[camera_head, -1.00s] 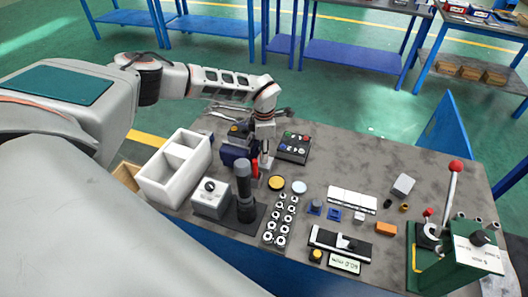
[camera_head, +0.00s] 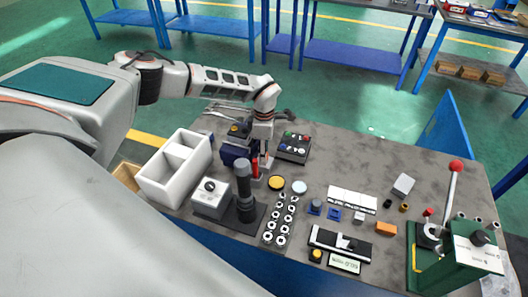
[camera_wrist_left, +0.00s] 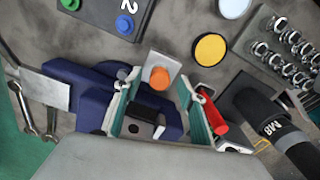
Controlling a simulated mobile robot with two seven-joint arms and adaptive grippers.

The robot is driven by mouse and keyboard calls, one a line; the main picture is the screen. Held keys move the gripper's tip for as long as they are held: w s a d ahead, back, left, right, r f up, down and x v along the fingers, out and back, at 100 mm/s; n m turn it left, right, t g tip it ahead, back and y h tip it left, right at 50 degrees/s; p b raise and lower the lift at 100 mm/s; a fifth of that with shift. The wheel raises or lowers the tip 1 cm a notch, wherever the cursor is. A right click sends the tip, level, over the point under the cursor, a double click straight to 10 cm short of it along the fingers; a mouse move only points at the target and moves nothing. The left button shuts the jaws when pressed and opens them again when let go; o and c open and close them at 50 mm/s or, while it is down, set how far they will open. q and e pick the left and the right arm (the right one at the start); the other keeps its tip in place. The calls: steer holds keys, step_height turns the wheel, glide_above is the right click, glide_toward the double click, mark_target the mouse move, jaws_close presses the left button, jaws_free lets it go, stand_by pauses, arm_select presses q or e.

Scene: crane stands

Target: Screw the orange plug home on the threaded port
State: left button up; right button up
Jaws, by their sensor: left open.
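The orange plug (camera_wrist_left: 160,78) shows in the left wrist view as a round orange cap at a pale grey block (camera_wrist_left: 162,66). The threaded port is hidden under the cap, so I cannot tell how far the plug is in. My left gripper (camera_wrist_left: 163,92) is open, with one finger on either side of the plug. I see no clear contact between fingers and cap. In the head view my left gripper (camera_head: 261,160) is low over the table beside the blue fixture (camera_head: 236,153), and the plug is not clearly visible there. My right gripper is not in view.
A black-handled tool marked M8 (camera_wrist_left: 272,126) and a red handle (camera_wrist_left: 213,116) are close right of the gripper in the wrist view. A button box (camera_head: 293,147) stands behind. A white bin (camera_head: 174,168) is at left, and a green lever press (camera_head: 455,250) at right.

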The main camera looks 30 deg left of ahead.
arm_select(q)
steer(key=shift+r, duration=2.5)
step_height(320, 180, up, 12)
